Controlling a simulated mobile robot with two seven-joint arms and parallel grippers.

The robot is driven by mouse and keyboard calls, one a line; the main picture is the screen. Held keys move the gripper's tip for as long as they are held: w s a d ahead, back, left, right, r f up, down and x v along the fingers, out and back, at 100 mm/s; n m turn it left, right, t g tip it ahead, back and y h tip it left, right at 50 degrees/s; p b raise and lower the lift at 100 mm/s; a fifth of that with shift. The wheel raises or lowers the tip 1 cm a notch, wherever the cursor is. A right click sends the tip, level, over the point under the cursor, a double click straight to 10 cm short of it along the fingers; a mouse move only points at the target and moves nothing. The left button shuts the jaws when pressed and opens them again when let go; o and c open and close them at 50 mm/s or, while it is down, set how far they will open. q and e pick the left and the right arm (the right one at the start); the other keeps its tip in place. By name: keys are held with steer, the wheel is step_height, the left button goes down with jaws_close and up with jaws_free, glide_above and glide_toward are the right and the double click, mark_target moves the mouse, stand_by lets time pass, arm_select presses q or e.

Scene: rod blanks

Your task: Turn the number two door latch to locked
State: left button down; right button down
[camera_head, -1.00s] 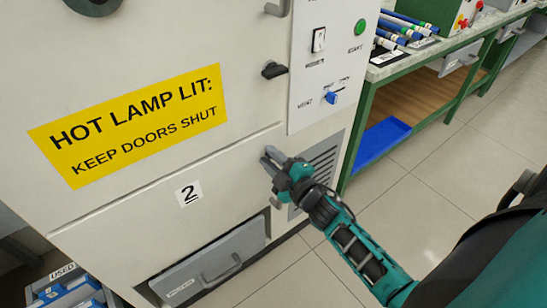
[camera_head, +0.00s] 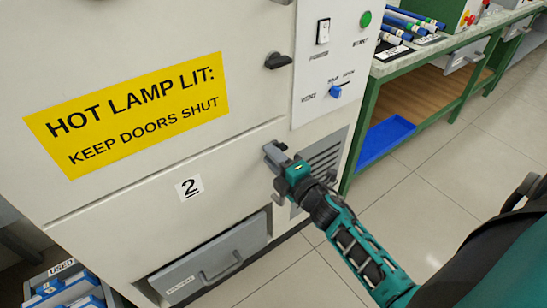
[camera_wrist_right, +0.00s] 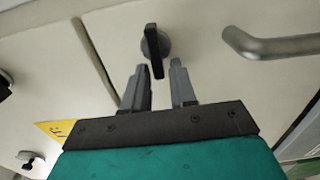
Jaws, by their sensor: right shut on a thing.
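The number two door (camera_head: 120,225) carries a white "2" label (camera_head: 188,188) and is closed. Its dark latch (camera_wrist_right: 154,42) shows in the right wrist view, with its lever lying roughly along the door's top seam. The lever's near end is between the fingertips of my right gripper (camera_wrist_right: 158,72), which is shut on it. In the head view my right gripper (camera_head: 272,152) is at the door's upper right corner and hides most of the latch. My left gripper is not in view.
A grey door handle (camera_wrist_right: 272,45) is close beside the gripper. Above are another dark latch (camera_head: 278,61) and a control panel (camera_head: 318,85). A drawer (camera_head: 215,262) is below. A green-framed bench (camera_head: 440,60) stands right, with open floor before it.

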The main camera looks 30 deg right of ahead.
stand_by(0.3)
steer(key=c, duration=1.2)
jaws_free()
steer(key=shift+s, duration=0.1)
steer(key=s, duration=0.8)
steer(key=s+d+p, duration=0.1)
steer(key=s, duration=0.3)
steer(key=shift+s, duration=0.35)
